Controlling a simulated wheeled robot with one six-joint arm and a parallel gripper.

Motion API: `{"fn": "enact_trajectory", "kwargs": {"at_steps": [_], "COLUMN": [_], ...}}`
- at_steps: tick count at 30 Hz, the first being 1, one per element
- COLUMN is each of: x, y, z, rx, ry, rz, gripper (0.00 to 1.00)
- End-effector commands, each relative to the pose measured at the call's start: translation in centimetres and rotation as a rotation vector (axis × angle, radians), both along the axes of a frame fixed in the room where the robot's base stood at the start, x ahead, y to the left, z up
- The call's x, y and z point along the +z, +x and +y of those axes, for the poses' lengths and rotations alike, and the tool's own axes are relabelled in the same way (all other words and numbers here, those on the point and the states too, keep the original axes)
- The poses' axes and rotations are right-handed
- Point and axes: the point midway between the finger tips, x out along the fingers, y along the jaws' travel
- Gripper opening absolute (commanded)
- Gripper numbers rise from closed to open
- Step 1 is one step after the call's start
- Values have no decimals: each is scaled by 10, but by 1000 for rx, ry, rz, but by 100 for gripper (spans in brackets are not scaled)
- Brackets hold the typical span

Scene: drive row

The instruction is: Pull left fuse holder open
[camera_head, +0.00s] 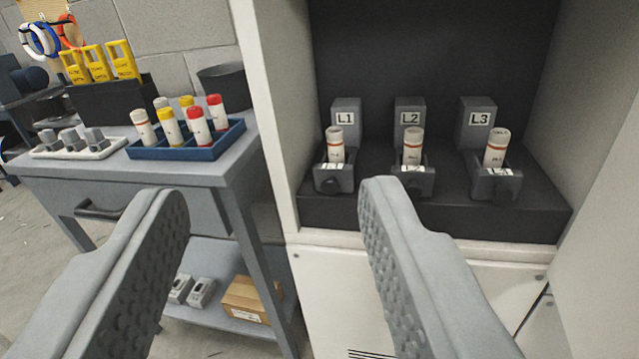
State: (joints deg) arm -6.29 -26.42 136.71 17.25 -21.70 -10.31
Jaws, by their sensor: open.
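The left fuse holder (335,179), under the label L1, is a grey block with a dark round knob on its front. A white fuse (336,145) with a dark red band stands in it. I cannot tell how far the holder is open. My gripper (273,200) is open and empty, its two grey ridged fingers wide apart in the foreground. The right fingertip is in front of and below the L1 and L2 holders in the picture. The left fingertip is in front of the side table.
The L2 holder (414,182) and L3 holder (497,186) stand to the right, each with a white fuse. The cabinet's white left wall (268,100) stands close beside L1. A grey side table (190,172) carries a blue tray (187,147) of fuses.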

Motion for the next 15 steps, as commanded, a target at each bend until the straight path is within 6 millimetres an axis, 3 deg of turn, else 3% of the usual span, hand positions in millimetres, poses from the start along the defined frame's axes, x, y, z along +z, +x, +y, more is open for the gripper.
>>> {"fn": "enact_trajectory", "kwargs": {"at_steps": [6, 15], "x": [-44, -112], "y": [51, 106], "z": [8, 15], "rx": [-48, -145], "ry": [7, -10], "rz": [2, 8], "gripper": [49, 49]}}
